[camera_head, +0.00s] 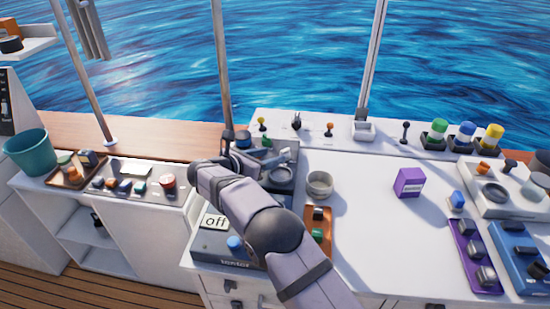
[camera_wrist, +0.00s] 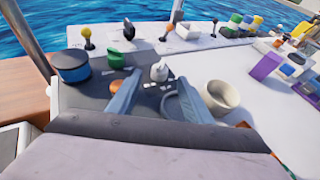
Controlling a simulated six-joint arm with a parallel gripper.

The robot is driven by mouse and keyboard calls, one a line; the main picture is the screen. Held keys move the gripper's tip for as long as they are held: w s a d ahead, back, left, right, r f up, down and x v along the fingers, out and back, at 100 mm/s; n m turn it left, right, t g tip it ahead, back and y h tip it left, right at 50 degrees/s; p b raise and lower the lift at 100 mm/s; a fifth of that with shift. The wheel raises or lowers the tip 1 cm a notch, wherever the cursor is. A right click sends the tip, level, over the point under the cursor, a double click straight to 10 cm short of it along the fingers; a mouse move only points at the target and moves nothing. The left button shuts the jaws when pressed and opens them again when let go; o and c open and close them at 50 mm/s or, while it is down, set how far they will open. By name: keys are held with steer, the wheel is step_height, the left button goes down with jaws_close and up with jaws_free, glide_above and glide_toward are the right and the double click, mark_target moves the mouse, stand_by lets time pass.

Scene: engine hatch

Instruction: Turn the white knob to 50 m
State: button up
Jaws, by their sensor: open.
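The white knob (camera_wrist: 158,71) stands on a dark grey panel in the wrist view, with small light markings near its base. My gripper (camera_wrist: 159,82) is open, with one finger on each side of the knob. I cannot tell whether either finger touches it. In the head view my gripper (camera_head: 286,157) is over the grey panel at the back left of the white console, and my arm hides much of the panel. I cannot make out the knob there, nor read its setting in either view.
On the same panel are a blue-and-black round knob (camera_wrist: 71,67) and a green knob (camera_wrist: 115,58). A beige bowl (camera_wrist: 221,97) stands close right of the gripper. Several levers line the back ledge. A purple box (camera_head: 409,182) stands farther right, with clear white surface between.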

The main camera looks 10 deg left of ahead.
steer(key=shift+s+a+r, duration=0.15)
steer(key=shift+s, duration=0.1)
